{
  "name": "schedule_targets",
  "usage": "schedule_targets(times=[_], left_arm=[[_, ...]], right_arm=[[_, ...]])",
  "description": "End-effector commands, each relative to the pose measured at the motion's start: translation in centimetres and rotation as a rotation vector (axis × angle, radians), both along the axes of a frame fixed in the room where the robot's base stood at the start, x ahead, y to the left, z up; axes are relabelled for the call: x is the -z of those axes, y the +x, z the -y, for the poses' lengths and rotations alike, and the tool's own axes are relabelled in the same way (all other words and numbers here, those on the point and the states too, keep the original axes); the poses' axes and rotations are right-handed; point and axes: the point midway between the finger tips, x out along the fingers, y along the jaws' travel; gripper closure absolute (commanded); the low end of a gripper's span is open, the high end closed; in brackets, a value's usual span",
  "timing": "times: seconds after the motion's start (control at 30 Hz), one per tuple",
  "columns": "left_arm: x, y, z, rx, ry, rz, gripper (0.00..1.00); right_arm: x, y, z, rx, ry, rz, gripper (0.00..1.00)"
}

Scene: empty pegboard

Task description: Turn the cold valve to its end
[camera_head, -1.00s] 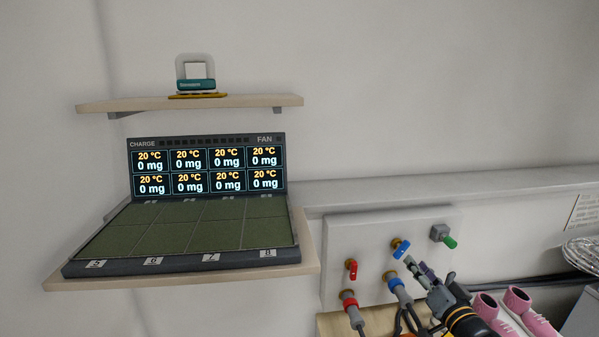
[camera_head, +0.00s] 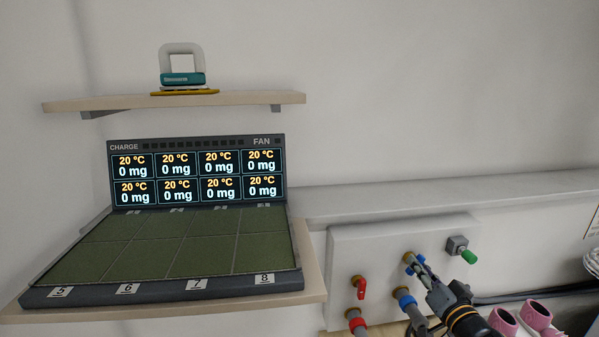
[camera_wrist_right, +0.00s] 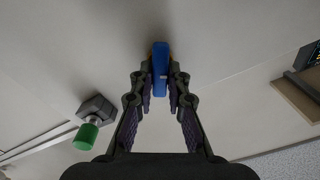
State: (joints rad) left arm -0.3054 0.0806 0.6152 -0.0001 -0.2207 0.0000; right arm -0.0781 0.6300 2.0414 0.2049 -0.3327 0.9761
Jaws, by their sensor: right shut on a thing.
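The cold valve is the blue handle (camera_head: 411,262) on the white wall panel (camera_head: 374,249), at the lower right of the head view. It also shows in the right wrist view as a blue bar (camera_wrist_right: 160,68), pointing roughly along the gripper. My right gripper (camera_head: 418,265) reaches it from the lower right. In the right wrist view its two fingertips (camera_wrist_right: 161,88) lie on either side of the blue handle and are shut on it. The fingers hide part of the handle in the head view. My left gripper is not in view.
A red valve (camera_head: 359,287) is left of the blue one, and a green knob (camera_head: 468,256) on a grey box is to its right. Hoses with red (camera_head: 357,322) and blue (camera_head: 404,298) collars sit below. Pink shoes (camera_head: 535,315) stand at the lower right. A wide shelf unit with displays fills the left.

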Motion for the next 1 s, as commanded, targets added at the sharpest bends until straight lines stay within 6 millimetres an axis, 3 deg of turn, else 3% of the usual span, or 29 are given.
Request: schedule_targets(times=[0.23, 0.6, 0.87, 0.9, 1.0], left_arm=[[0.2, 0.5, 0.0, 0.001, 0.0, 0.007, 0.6], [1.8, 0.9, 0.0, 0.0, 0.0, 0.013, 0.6], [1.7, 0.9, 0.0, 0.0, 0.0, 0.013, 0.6], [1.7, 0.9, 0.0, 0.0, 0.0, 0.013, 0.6], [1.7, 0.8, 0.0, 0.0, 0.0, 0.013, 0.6]], right_arm=[[0.1, 0.0, 0.0, 0.0, -0.026, 0.005, 1.0], [0.0, 0.0, -0.2, 0.0, -0.317, 0.046, 1.0], [-0.1, 0.0, -0.2, 0.001, -0.345, 0.049, 1.0], [-0.1, 0.0, -0.2, 0.001, -0.344, 0.049, 0.82], [-0.1, 0.0, -0.2, 0.001, -0.344, 0.049, 0.69]])
